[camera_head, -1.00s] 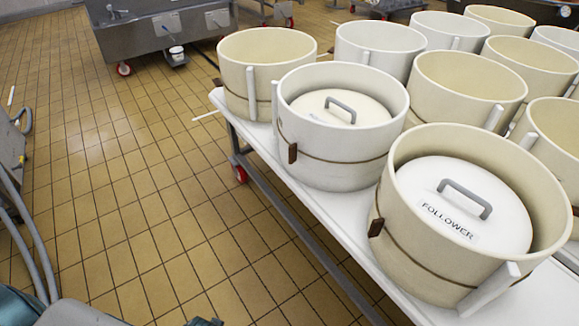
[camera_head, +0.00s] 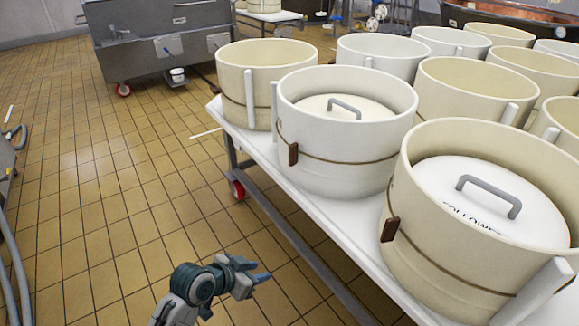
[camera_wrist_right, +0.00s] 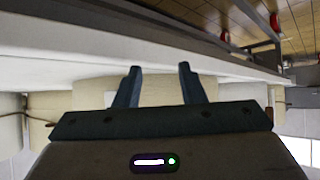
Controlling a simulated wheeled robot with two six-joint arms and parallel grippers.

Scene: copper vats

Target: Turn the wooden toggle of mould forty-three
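Two cream moulds with brown cords and small wooden toggles stand along the near edge of the table: the nearest mould (camera_head: 440,265) has its toggle (camera_head: 390,228) on its left side, the mould behind it (camera_head: 345,165) has a toggle (camera_head: 293,154). No mould number is readable, so I cannot tell which is forty-three. Both hold white followers with grey handles. My right gripper (camera_wrist_right: 160,67) is open and empty in the right wrist view.
The white table (camera_head: 300,212) carries several more open moulds behind and to the right. A white slat (camera_head: 535,290) stands against the nearest mould. A grey steel vat (camera_head: 150,45) stands at the back left. Tiled floor (camera_head: 110,190) is free left of the table.

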